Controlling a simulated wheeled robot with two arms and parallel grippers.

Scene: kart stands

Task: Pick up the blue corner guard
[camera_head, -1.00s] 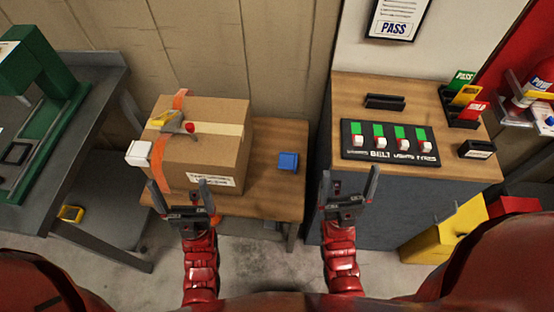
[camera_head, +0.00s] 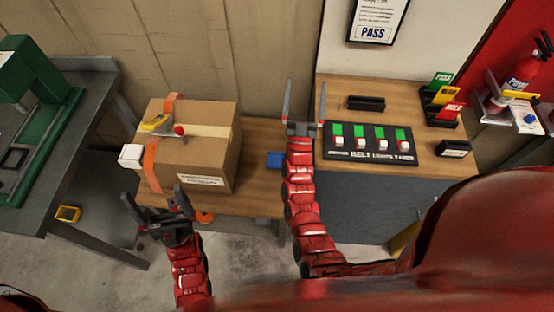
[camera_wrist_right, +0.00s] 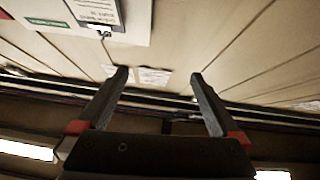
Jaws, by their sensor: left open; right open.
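The blue corner guard (camera_head: 274,160) lies on the wooden table (camera_head: 233,198), right of the cardboard box. My right arm covers its right part in the head view. My right gripper (camera_head: 305,100) is open and empty, raised above and beyond the guard, near the gap between the table and the grey cabinet. In the right wrist view the open fingers (camera_wrist_right: 158,95) have nothing between them, and the guard is not seen there. My left gripper (camera_head: 155,200) is open and empty, in front of the box's near left side.
The cardboard box (camera_head: 212,152) has an orange strap, a yellow-handled tool (camera_head: 158,124) and a white corner piece (camera_head: 130,156). The cabinet at right carries a switch panel (camera_head: 370,158) and card holders. A green machine (camera_head: 40,130) stands on the left bench.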

